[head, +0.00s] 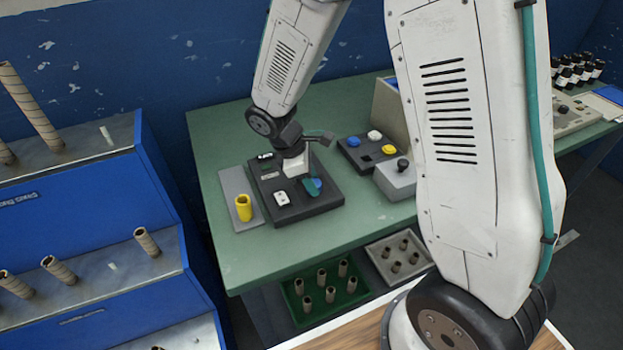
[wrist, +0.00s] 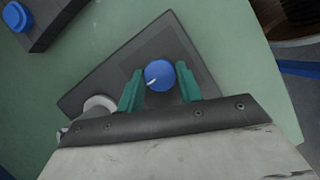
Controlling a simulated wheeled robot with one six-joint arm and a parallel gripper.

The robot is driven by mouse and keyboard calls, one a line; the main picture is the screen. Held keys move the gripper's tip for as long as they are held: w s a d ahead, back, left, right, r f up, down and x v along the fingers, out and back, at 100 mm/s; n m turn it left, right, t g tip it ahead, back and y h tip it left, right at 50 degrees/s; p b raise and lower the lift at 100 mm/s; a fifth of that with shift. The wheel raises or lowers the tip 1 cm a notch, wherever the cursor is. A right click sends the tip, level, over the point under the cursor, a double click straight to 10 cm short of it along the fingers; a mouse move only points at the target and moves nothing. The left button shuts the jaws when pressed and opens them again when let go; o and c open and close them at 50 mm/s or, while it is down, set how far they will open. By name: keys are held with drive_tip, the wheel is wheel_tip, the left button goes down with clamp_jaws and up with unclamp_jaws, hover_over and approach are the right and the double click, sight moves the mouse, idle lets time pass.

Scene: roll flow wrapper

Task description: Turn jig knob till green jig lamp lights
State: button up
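The jig looks to be a dark grey box (head: 316,203) on the green table in the head view; it also fills the middle of the wrist view (wrist: 97,85). Its round blue knob (wrist: 160,74) has a white pointer line toward the lower left. My gripper (wrist: 160,68) has its two teal fingers on either side of the knob, with narrow gaps showing. In the head view the gripper (head: 310,186) is over the box and partly covers the blue knob (head: 318,183). No lit green lamp shows in either view. A pale round part (wrist: 100,104) is half hidden beside the gripper.
A dark panel with coloured buttons (head: 368,150) and a grey box with a black knob (head: 397,180) stand to the right. A blue rack (head: 165,190) borders the left side.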

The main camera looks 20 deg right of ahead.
drive_tip(key=shift+m, duration=0.3)
drive_tip(key=m+g, duration=0.1)
drive_tip(key=m, duration=0.1)
drive_tip(key=m+y, duration=0.1)
drive_tip(key=m, duration=0.2)
drive_tip(key=shift+w+d+g, duration=0.1)
drive_tip(key=shift+w+g, duration=0.05)
drive_tip(key=shift+g, duration=0.25)
drive_tip(key=m+y, duration=0.1)
drive_tip(key=m, duration=0.2)
drive_tip(key=m+g+y, duration=0.1)
drive_tip(key=m, duration=0.2)
drive_tip(key=shift+d, duration=0.15)
drive_tip(key=o, duration=1)
drive_tip(key=shift+w+r, duration=0.1)
drive_tip(key=v, duration=0.7)
drive_tip(key=shift+w+r, duration=0.1)
drive_tip(key=shift+r, duration=0.15)
